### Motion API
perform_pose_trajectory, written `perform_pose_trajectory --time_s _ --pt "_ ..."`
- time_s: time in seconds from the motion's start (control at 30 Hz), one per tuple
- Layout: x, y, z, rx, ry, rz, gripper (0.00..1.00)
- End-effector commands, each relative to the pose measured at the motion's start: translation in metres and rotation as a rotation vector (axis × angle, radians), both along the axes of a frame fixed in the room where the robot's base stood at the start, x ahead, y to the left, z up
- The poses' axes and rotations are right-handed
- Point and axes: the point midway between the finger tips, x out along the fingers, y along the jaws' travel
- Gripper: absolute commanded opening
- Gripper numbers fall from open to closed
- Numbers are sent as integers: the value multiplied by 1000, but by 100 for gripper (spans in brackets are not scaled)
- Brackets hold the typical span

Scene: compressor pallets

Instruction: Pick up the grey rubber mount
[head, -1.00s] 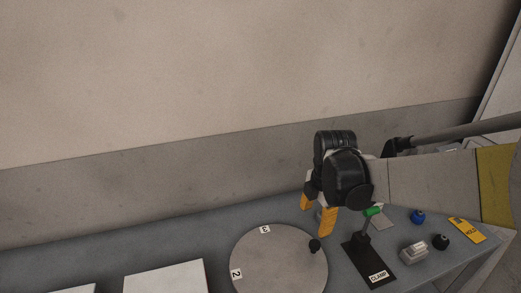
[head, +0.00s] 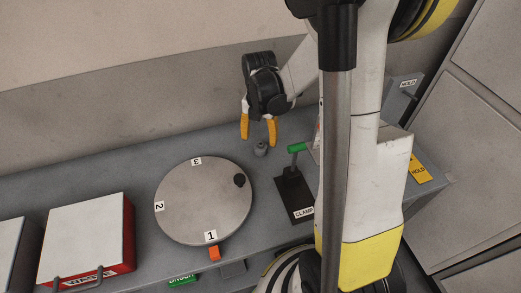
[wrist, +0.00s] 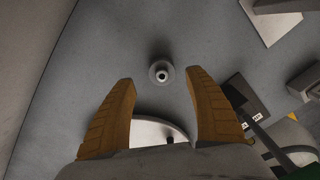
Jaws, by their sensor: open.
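The grey rubber mount (head: 261,149) is a small grey round piece with a dark centre, standing on the blue-grey bench behind the clamp. My gripper (head: 258,141) is open and empty above it, yellow fingers pointing down. In the wrist view the mount (wrist: 161,69) lies centred between the two fingertips (wrist: 160,79), just beyond them, with nothing touching it. I cannot tell the exact height of the fingertips over it.
A round turntable (head: 203,211) with numbered marks and a black knob is left of the clamp. The black clamp (head: 295,194) with its green handle stands close to the mount. A red-and-white box (head: 87,242) is at left. My arm hides part of the right side.

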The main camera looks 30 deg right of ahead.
Motion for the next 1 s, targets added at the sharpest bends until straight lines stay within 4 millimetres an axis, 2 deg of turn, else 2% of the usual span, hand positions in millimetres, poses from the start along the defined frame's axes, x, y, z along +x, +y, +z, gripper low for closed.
perform_pose_trajectory --time_s 0.33,0.57,0.6,0.77,0.8,1.0 --pt "-5 2 -48 0 -1 -1 63" --pt "-5 2 -50 0 -1 -1 63" --pt "-5 2 -50 0 -1 -1 58" --pt "-5 2 -50 0 -1 -1 9" --pt "-5 2 -50 0 -1 -1 6" --pt "-5 2 -50 0 -1 -1 6"
